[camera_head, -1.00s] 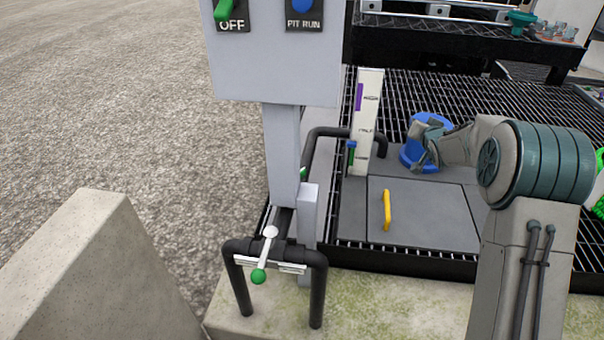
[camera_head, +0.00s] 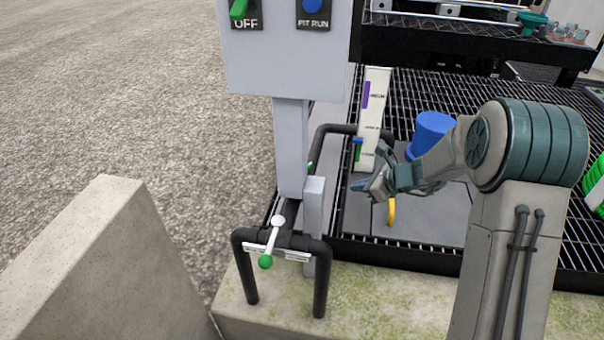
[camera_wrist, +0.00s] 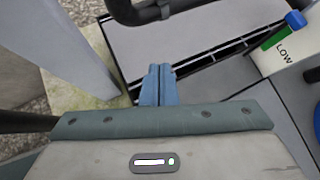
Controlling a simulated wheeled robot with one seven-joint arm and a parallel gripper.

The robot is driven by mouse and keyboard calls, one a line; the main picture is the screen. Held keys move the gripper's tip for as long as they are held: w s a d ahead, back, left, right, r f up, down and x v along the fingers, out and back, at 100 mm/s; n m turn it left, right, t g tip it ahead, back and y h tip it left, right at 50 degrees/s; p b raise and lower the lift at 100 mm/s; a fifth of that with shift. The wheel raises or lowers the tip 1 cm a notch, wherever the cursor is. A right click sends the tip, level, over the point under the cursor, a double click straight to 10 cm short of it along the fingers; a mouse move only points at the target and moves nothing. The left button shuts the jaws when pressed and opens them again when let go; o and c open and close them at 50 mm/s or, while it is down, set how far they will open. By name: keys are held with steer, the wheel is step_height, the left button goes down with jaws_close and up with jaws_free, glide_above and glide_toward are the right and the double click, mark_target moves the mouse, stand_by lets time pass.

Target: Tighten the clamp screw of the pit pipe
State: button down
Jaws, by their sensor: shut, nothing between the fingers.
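A black pipe (camera_head: 345,129) bends over the pit behind the grey post; it also shows at the top of the wrist view (camera_wrist: 128,12). A grey collar-like fitting (camera_wrist: 158,10) sits on the pipe there; I cannot tell whether it carries the clamp screw. My gripper (camera_head: 358,187) is shut and empty, right of the post and above the pit cover. Its blue fingertips (camera_wrist: 158,82) are together in the wrist view, apart from the pipe.
A control box (camera_head: 288,60) stands on a grey post (camera_head: 290,150). A white level gauge (camera_head: 374,105) with a blue slider (camera_head: 358,140) stands behind my gripper. A blue bucket (camera_head: 432,130) and a yellow handle (camera_head: 391,211) are close by. A concrete block (camera_head: 105,260) is at front left.

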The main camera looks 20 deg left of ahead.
steer(key=w+a+f+y+b, duration=0.1)
steer(key=w+a, duration=0.1)
steer(key=a, duration=0.5)
steer(key=w+a+f+m+y+b, duration=0.1)
steer(key=w+a, duration=0.1)
steer(key=a, duration=0.5)
steer(key=shift+w+f+m, duration=0.2)
steer(key=shift+w+m, duration=0.1)
steer(key=shift+w, duration=0.05)
steer(key=shift+d+t, duration=0.1)
steer(key=shift+t, duration=0.2)
